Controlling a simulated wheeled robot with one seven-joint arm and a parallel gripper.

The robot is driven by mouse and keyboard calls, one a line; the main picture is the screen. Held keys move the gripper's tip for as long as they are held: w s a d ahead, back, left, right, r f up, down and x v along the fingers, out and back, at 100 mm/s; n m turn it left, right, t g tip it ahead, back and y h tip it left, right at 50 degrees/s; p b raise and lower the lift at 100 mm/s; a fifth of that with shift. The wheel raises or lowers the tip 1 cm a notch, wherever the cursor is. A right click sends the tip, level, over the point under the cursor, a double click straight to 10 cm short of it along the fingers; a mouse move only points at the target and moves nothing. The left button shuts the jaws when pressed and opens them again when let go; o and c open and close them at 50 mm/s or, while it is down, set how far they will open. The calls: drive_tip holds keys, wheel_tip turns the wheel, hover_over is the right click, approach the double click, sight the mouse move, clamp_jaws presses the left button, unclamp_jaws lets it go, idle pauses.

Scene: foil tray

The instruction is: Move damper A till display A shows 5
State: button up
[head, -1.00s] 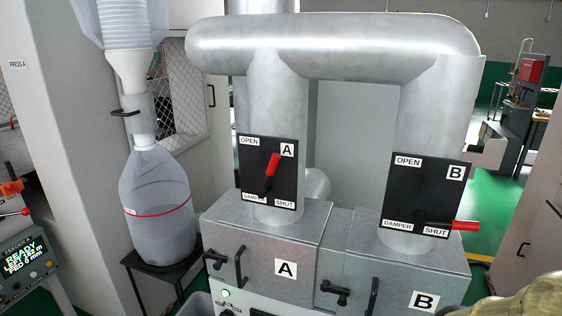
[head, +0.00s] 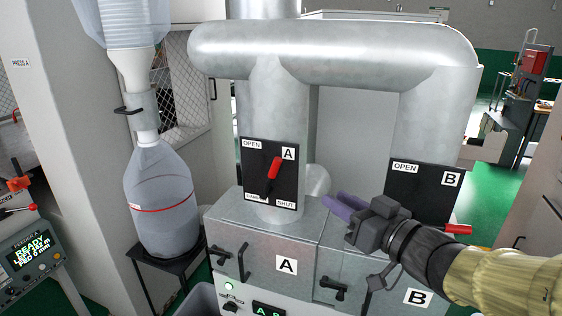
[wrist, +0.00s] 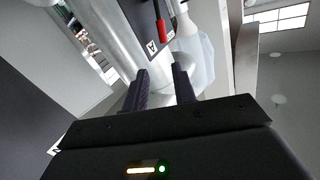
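Damper A's plate (head: 254,190) is black, with OPEN at top left and SHUT at bottom right. Its red-gripped lever (head: 275,167) points up and slightly right, between those labels. The lever also shows in the wrist view (wrist: 162,32), beyond the fingers. My gripper (head: 336,204) is to the right of and slightly below the plate, apart from the lever. In the wrist view its two dark fingers (wrist: 161,86) are apart with nothing gripped between them. Display A (head: 268,310) is cut off by the bottom edge; its digit cannot be read surely.
Damper B's plate (head: 408,190) is partly hidden by my gripper; its red lever (head: 457,229) points right. A thick horizontal duct (head: 330,50) joins both pipes above. Box A (head: 255,240) has latches in front.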

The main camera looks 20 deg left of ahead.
sight(279, 165)
drive_tip(key=shift+s+a+r, duration=0.1)
drive_tip(key=shift+a, duration=0.05)
drive_tip(key=p+x, duration=0.4)
drive_tip(key=x, duration=1.3)
drive_tip(key=shift+a+p, duration=0.3)
drive_tip(key=shift+p, duration=0.1)
clamp_jaws()
